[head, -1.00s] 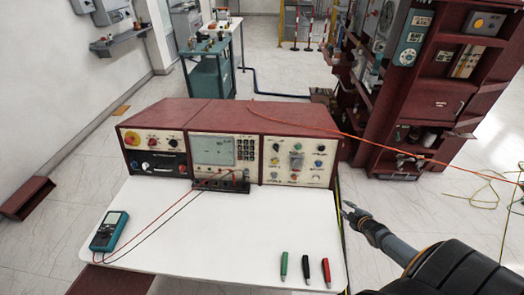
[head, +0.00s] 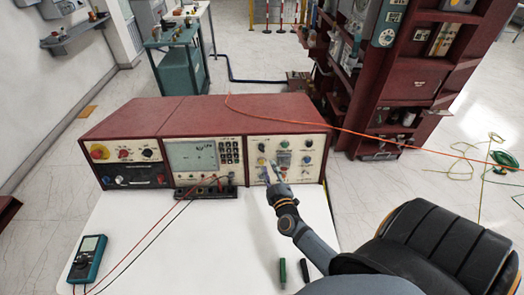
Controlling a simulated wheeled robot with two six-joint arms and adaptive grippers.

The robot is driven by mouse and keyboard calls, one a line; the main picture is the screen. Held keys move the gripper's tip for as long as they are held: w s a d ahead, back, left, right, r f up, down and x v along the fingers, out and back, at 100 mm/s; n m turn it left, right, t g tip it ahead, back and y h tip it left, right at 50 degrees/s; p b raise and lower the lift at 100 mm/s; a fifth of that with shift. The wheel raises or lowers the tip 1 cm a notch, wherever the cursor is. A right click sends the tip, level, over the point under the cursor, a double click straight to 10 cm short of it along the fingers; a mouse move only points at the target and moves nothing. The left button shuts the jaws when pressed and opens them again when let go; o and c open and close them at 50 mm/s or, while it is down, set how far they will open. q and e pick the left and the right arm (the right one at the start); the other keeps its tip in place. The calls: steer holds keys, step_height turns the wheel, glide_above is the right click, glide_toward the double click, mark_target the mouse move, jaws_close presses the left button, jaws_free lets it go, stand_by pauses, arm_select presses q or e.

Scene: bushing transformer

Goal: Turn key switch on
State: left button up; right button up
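The red test console (head: 205,115) stands at the back of the white table, with three front panels. The right cream panel (head: 313,170) carries several small knobs and buttons around a small central display. I cannot tell which of these is the key switch; some are hidden behind my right gripper. My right gripper (head: 269,172) is at the lower left part of this panel, its fingertips close to the controls. Contact and finger opening are too small to tell. The left panel (head: 126,152) has a yellow-and-red knob, a red control and a dark knob. My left gripper is out of view.
A teal multimeter (head: 88,257) lies front left, with red and black leads running to the console's terminal block (head: 205,192). Green (head: 282,272) and black (head: 305,271) handles lie near my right arm.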

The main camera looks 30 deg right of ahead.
mark_target(262, 151)
steer(key=b+x, duration=0.1)
steer(key=x, duration=0.8)
steer(key=shift+w+f, duration=0.1)
steer(key=shift+w, duration=0.05)
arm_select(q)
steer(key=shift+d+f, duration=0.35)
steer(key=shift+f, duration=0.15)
arm_select(e)
steer(key=shift+c, duration=0.2)
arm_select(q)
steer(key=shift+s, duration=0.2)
arm_select(e)
jaws_close()
